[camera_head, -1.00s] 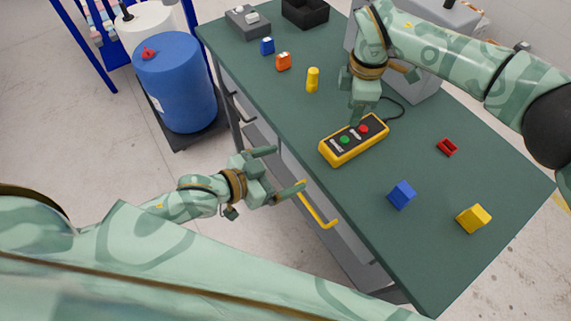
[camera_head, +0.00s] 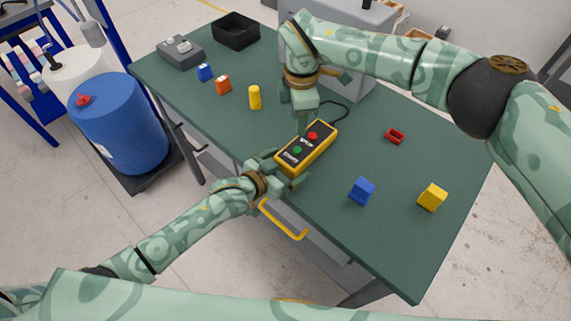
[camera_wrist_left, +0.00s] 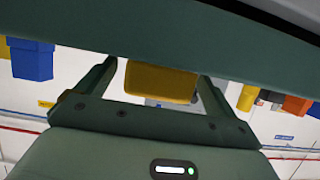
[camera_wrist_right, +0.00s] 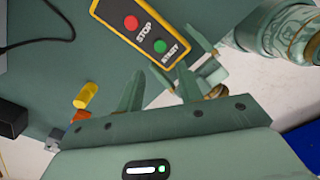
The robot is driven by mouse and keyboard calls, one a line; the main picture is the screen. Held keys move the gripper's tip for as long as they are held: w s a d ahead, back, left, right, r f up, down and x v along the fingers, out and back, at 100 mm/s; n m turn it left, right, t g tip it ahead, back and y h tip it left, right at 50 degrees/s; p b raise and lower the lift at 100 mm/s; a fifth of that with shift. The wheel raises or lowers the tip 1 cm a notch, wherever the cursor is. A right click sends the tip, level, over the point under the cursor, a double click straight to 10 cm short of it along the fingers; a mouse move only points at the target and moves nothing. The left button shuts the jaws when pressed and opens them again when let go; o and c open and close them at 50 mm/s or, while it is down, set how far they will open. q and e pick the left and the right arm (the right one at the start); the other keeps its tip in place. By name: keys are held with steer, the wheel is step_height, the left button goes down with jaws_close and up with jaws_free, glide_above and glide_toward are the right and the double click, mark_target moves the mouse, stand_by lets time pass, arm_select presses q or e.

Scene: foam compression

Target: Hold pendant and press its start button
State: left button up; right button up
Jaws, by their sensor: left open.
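The pendant (camera_head: 305,146) is a yellow and black box lying on the green table, with a red STOP button (camera_head: 313,136) and a green START button (camera_head: 297,150). The START end points to the table's near edge. My left gripper (camera_head: 283,166) is open, with its fingers around that end; in the left wrist view the yellow pendant end (camera_wrist_left: 160,82) sits between the fingers with gaps at both sides. My right gripper (camera_head: 302,128) is above and beside the pendant's far side. In the right wrist view its fingers (camera_wrist_right: 160,75) are apart and empty, beside the START button (camera_wrist_right: 160,47).
A yellow cylinder (camera_head: 255,97), an orange block (camera_head: 224,85) and a blue block (camera_head: 205,72) stand left of the pendant. A blue block (camera_head: 362,191), yellow block (camera_head: 432,197) and red piece (camera_head: 395,136) lie right. A yellow drawer handle (camera_head: 283,221) juts out below the near edge.

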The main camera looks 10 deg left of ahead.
arm_select(q)
steer(key=c, duration=1.5)
arm_select(e)
jaws_close()
stand_by(0.5)
